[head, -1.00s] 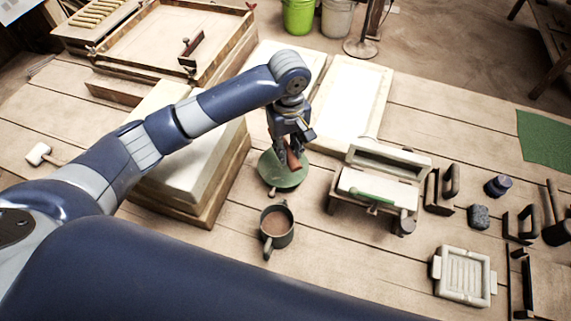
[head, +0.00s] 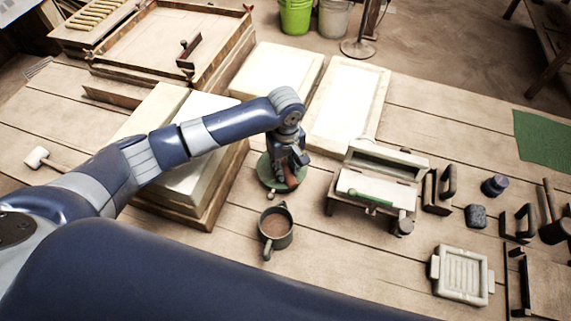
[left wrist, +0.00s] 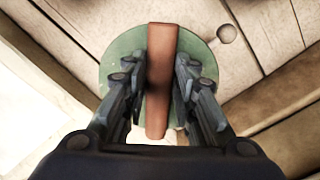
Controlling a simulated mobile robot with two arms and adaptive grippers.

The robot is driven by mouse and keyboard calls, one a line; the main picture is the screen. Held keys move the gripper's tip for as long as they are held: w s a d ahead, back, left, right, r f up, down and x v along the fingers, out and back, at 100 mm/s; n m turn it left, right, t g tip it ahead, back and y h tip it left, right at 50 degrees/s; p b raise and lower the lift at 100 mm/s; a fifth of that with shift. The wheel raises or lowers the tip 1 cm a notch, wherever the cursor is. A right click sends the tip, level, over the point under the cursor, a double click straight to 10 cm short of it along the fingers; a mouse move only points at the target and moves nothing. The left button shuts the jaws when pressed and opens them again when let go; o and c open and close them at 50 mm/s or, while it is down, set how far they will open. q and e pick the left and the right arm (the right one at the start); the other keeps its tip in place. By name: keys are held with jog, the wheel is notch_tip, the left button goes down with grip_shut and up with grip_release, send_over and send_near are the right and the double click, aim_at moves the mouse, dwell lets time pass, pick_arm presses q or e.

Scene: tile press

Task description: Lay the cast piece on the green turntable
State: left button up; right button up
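The cast piece (left wrist: 160,75) is a reddish-brown bar. My left gripper (left wrist: 162,62) is shut on it, one finger along each long side. In the head view the left gripper (head: 287,178) is low over the green turntable (head: 268,171), with part of the piece (head: 292,178) showing beside the fingers. The round turntable also shows behind the piece in the left wrist view (left wrist: 120,62). Whether the underside of the piece touches the turntable cannot be told. My right gripper is not in view.
A mug of brown liquid (head: 275,226) stands close in front of the turntable. A wooden press box (head: 372,187) is to its right. Pale slabs on a wooden base (head: 200,222) stand left, under my arm. Pale boards (head: 346,102) lie behind. Tools and a small tray (head: 462,275) are at right.

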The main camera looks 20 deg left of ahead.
aim_at(286, 169)
pick_arm(q)
jog(key=shift+o, duration=1.2)
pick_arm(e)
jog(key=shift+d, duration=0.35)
pick_arm(q)
jog(key=shift+r, duration=0.1)
notch_tip(286, 169, up, 12)
jog(key=b, duration=0.1)
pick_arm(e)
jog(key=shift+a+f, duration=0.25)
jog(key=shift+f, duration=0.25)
